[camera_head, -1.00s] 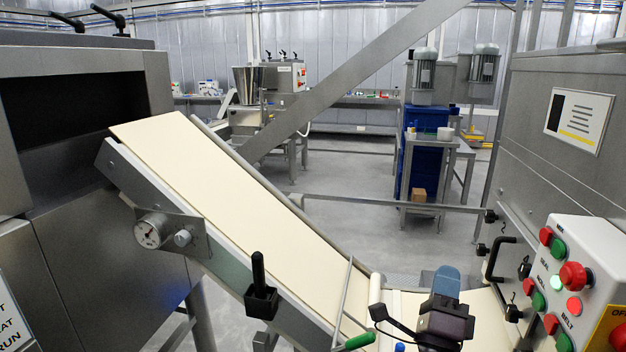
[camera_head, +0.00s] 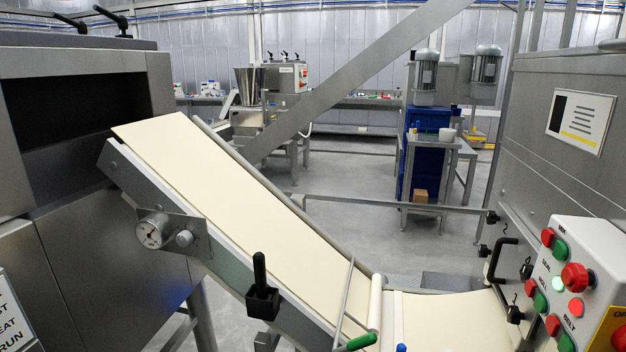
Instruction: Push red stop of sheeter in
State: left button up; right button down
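The white control box (camera_head: 590,238) is at the right edge, on the front of the grey machine on the right. A large round red mushroom button (camera_head: 576,276) stands out from its face, larger than the other buttons. I cannot tell from this view how far in it sits. Smaller red and green buttons are around it: a red one (camera_head: 547,236) at the top, a pale green one (camera_head: 557,282) that looks lit, and a bright red one (camera_head: 576,307) below. The lettering is small; "BELT" and "ROLL" seem readable. Neither of my grippers is in view.
A sloping conveyor (camera_head: 230,210) carries a cream dough sheet from the left machine (camera_head: 85,240) toward the right one. A black lever (camera_head: 261,290), a dial (camera_head: 152,231) and a green handle (camera_head: 361,342) stick out. Black handles (camera_head: 503,258) project from the right machine. Open floor lies behind.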

aim_at(567, 276)
jog(key=z, duration=1.35)
